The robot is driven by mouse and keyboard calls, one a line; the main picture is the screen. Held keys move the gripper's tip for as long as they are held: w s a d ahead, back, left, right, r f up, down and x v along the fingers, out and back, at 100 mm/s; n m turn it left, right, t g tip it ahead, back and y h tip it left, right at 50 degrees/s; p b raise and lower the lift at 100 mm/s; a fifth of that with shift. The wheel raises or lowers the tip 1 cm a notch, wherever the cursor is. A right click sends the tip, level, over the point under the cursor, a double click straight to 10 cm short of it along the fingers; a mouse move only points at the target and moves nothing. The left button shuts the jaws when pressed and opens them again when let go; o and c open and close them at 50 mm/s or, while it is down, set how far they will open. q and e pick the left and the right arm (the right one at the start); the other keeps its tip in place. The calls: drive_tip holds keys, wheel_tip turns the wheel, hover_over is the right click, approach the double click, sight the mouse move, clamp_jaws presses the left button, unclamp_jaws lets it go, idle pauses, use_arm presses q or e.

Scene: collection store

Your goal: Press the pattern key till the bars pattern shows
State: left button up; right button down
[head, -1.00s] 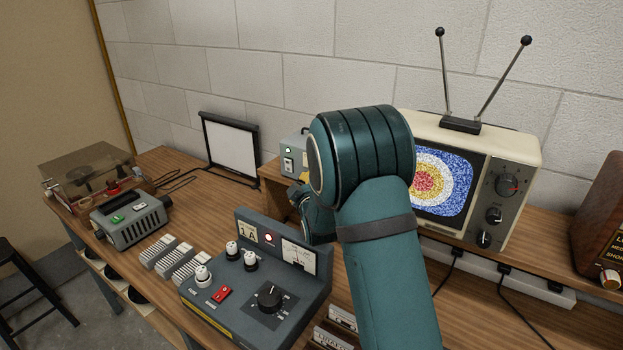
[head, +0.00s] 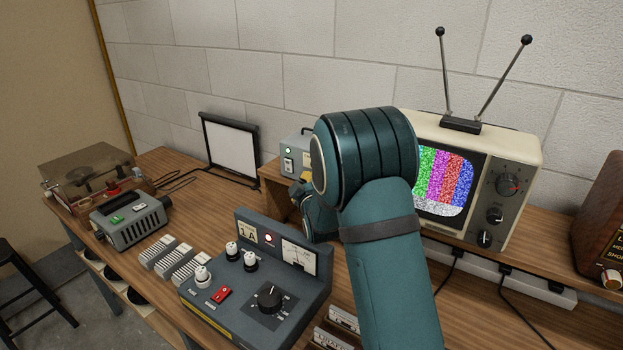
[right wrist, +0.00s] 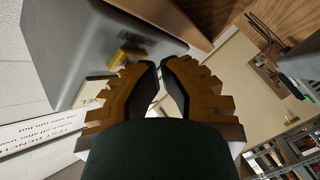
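The television (head: 508,160) stands on the raised shelf at the right. Its screen (head: 446,182) shows speckled vertical colour bars in green, magenta, red and blue, with a grey band below; my right arm hides its left part. In the right wrist view the box (right wrist: 75,45) carries a yellow key (right wrist: 128,58). My right gripper (right wrist: 160,66) has its fingertips together, empty, close to the key; I cannot tell whether they touch. My left gripper is out of view.
A grey control unit (head: 235,305) with knobs and a red switch stands in front. A white panel (head: 231,146), a small grey device (head: 130,221) and a turntable (head: 88,178) are at left. A wooden radio (head: 603,225) stands far right.

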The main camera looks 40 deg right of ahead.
drive_tip(key=shift+s+a, duration=0.35)
drive_tip(key=shift+a, duration=0.4)
drive_tip(key=a, duration=0.1)
drive_tip(key=s+a, duration=0.1)
drive_tip(key=a, duration=0.1)
drive_tip(key=s+a, duration=0.1)
drive_tip(key=shift+a, duration=0.3)
drive_tip(key=shift+f, duration=0.1)
idle(0.8)
